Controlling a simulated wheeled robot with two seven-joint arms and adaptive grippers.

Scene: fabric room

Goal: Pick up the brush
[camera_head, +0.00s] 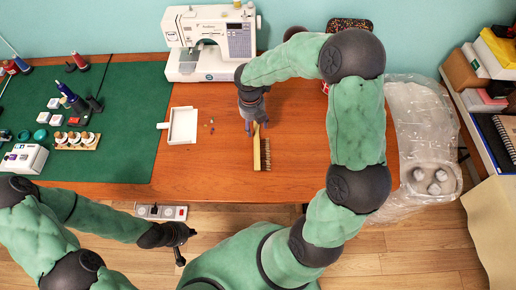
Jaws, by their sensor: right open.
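The brush (257,152) lies on the wooden table, with a yellowish wooden back on its left side and dark bristles on its right. It points roughly away from me, near the table's middle. My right gripper (254,127) hangs above the far end of the brush, pointing down. Its fingers are open, and I cannot tell whether they touch the brush. My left gripper (184,246) is low at the front, off the table's front edge and well away from the brush. Its fingers are too small to judge.
A white sewing machine (211,58) stands behind the brush. A small white tray (183,125) and tiny loose pieces lie to the left. A green mat (120,135) with spools and tools covers the table's left. Bare wood surrounds the brush. A plastic-wrapped object (425,130) stands right of the table.

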